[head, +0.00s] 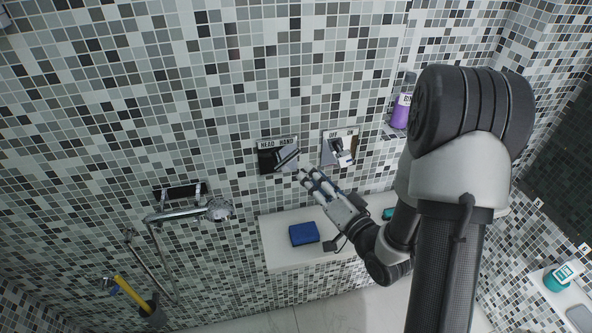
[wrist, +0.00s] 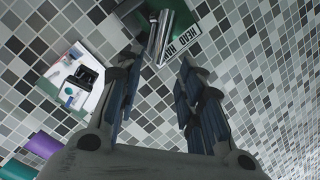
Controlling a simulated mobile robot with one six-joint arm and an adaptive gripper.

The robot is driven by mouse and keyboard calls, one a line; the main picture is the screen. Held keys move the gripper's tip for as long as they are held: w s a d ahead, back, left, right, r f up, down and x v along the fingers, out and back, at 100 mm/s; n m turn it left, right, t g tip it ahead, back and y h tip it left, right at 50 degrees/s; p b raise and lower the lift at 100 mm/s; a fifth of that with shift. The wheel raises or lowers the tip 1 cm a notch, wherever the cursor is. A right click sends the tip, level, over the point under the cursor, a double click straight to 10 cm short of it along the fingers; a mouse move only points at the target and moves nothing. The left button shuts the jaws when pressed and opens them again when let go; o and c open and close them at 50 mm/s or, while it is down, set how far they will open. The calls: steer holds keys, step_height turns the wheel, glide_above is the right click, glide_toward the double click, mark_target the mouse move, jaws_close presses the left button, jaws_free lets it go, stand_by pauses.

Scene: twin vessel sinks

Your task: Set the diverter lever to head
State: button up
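The diverter plate (head: 268,160) is on the tiled wall, with a label (wrist: 181,44) reading HEAD and a second, partly legible word. Its metallic diverter lever (head: 288,158) slants across the plate. In the wrist view the lever (wrist: 164,34) stands near the top, beyond the gap between my fingertips. My gripper (head: 310,178) is just below and right of the plate in the head view. Its two fingers are spread with nothing between them in the wrist view (wrist: 160,63). I cannot tell whether a fingertip touches the lever.
An OFF/ON plate with a lever (head: 341,150) is close on the right. A white ledge (head: 285,240) below holds a dark blue folded cloth (head: 304,234). A purple bottle (head: 401,110) stands further right.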

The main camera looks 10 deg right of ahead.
mark_target(294, 158)
steer(key=x, duration=0.9)
jaws_close()
stand_by(0.6)
